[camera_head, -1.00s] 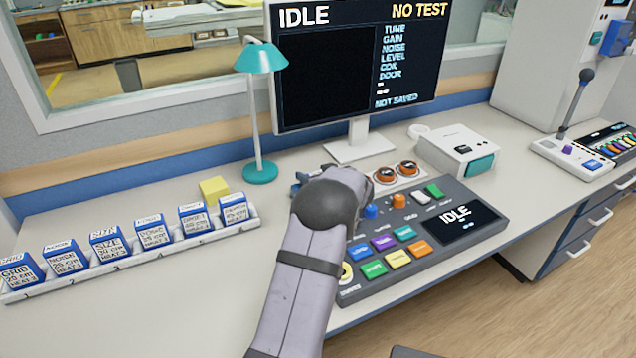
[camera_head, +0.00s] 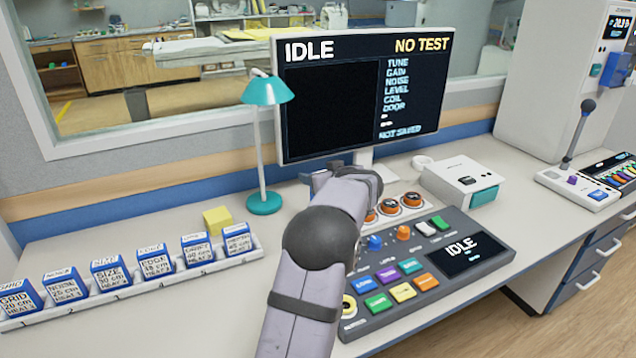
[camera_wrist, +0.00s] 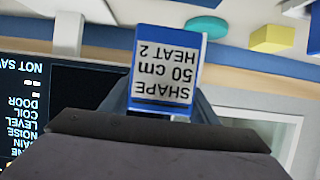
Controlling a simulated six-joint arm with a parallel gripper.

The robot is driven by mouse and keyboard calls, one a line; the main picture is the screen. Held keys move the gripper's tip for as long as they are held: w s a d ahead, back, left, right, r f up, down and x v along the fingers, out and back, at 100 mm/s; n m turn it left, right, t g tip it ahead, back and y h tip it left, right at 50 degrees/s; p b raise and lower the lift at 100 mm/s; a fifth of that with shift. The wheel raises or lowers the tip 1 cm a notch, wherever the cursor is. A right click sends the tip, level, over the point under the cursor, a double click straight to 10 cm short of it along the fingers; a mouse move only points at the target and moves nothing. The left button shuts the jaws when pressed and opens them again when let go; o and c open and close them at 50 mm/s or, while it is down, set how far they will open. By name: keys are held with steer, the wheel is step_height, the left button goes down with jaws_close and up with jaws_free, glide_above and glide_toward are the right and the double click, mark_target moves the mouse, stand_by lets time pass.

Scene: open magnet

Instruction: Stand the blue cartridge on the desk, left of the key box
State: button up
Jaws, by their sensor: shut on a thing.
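The blue cartridge (camera_wrist: 170,70) has a white label reading SHAPE 50 cm HEAT 2, upside down in the wrist view. My gripper (camera_head: 318,178) is shut on it, in front of the monitor's lower edge, apparently above the desk. In the head view the cartridge is hidden or too small to make out at the gripper. A white box with a teal front (camera_head: 462,183), which looks like the key box, stands on the desk (camera_head: 150,215) to the right of my gripper.
The monitor (camera_head: 365,90) and its stand are right behind my gripper. A teal lamp (camera_head: 264,203) and yellow block (camera_head: 217,220) stand to the left. A rack (camera_head: 135,290) of blue cartridges lies at front left. The control console (camera_head: 430,270) is below right.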

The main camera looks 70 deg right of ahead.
steer(key=w+a+r+n+t+y+b, duration=0.15)
steer(key=w+a+r+b, duration=0.35)
steer(key=w+a+r, duration=0.5)
steer(key=s+a+f, duration=0.2)
steer(key=a+f, duration=0.3)
steer(key=f, duration=0.1)
steer(key=s+a+f+m+g+h+b, duration=0.1)
steer(key=s+a+f, duration=0.1)
steer(key=a+f, duration=0.4)
steer(key=shift+s+f, duration=0.35)
steer(key=shift+f, duration=0.3)
steer(key=shift+f+m+g+h, duration=0.1)
steer(key=shift+m+g+h, duration=0.15)
steer(key=shift+f+b, duration=1.5)
steer(key=shift+f, duration=1.8)
